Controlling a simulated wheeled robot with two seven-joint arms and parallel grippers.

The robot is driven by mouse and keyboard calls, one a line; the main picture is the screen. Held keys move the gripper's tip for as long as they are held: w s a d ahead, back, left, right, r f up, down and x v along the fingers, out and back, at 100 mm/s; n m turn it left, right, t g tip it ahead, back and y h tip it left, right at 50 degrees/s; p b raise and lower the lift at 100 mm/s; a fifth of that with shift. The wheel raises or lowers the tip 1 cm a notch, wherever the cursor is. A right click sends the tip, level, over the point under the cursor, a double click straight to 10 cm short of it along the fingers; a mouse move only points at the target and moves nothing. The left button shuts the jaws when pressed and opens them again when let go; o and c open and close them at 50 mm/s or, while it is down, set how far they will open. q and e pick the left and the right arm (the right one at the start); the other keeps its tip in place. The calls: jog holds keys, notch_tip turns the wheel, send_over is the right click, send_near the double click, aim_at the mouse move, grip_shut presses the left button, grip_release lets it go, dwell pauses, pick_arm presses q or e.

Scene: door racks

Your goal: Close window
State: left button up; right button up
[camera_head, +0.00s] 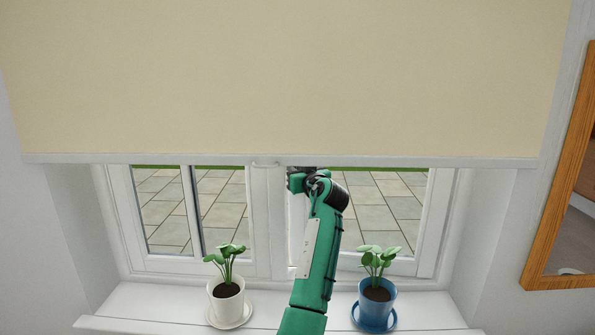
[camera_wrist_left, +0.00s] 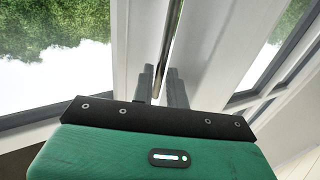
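The white-framed window (camera_head: 266,225) stands below a lowered blind, with a left and a right glazed part. My left arm reaches up in front of the right part. My left gripper (camera_head: 294,181) is near the central upright, just under the blind's lower edge; its fingertips are small and partly hidden there. In the left wrist view the two dark fingers (camera_wrist_left: 162,86) are close together, one on each side of a thin metal handle (camera_wrist_left: 171,35). I cannot tell whether they press on it. How far the window stands open is unclear. My right gripper is not in view.
A cream blind (camera_head: 290,80) covers the upper window. A white pot with a plant (camera_head: 227,298) and a blue pot with a plant (camera_head: 377,302) stand on the sill (camera_head: 150,305), either side of my arm. A wood-framed mirror (camera_head: 552,225) hangs at the right.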

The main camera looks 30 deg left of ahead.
pick_arm(q)
grip_shut()
jog(key=s+d+n+g+y+b, duration=0.1)
jog(key=s+d+n+g+b, duration=0.1)
jog(key=s+d+b, duration=0.2)
jog(key=shift+s+d+f+g+b, duration=0.3)
jog(key=shift+s+d+g+b, duration=0.1)
jog(key=shift+s+b, duration=0.45)
jog(key=shift+w, duration=0.1)
